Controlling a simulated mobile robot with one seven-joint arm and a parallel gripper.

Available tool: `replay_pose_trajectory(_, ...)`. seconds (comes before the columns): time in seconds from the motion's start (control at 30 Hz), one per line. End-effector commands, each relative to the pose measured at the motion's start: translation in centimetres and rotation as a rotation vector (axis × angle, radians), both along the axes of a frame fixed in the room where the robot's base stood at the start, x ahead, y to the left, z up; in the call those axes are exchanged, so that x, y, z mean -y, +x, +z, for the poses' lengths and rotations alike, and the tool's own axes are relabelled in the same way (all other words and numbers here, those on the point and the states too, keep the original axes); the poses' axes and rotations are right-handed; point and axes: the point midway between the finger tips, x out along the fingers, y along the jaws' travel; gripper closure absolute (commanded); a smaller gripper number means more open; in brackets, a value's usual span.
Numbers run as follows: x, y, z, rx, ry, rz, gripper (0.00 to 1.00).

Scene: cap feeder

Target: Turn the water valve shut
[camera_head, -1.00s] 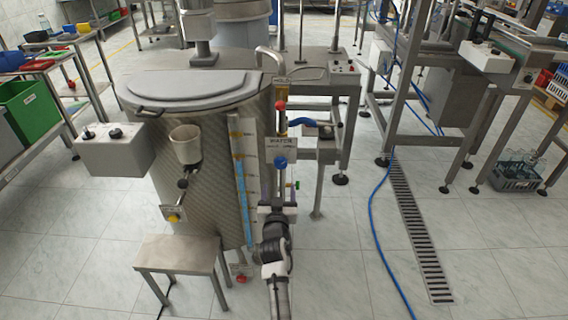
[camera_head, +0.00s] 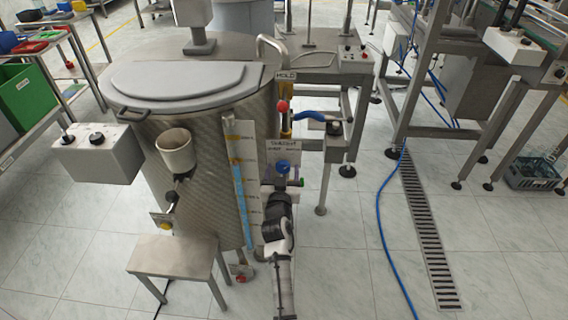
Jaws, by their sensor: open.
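The water valve has a round blue handle (camera_head: 282,167) on the pipework at the right side of the large steel tank (camera_head: 215,115). A pale hand-written sign (camera_head: 287,147) sits just above and behind it. My gripper (camera_head: 281,183) is at the end of my arm, which reaches up from the bottom of the view. It is right below the blue handle, close to it. The fingers are small and partly hidden by my wrist, so I cannot tell whether they touch the handle.
A red-knobbed valve (camera_head: 282,106) and a blue lever (camera_head: 316,118) are above. A level gauge (camera_head: 241,175) stands left of the arm. A small steel stool (camera_head: 175,257) and a grey control box (camera_head: 97,152) are further left. A blue hose (camera_head: 379,220) lies on open floor at right.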

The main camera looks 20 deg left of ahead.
Motion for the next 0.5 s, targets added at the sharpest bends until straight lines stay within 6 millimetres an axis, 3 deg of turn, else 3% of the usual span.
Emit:
replay_pose_trajectory(0.4, -0.03, -0.07, -0.02, 0.000, 0.000, 0.000, 0.35)
replay_pose_trajectory(0.5, -0.03, -0.07, -0.01, 0.000, 0.000, 0.000, 0.47)
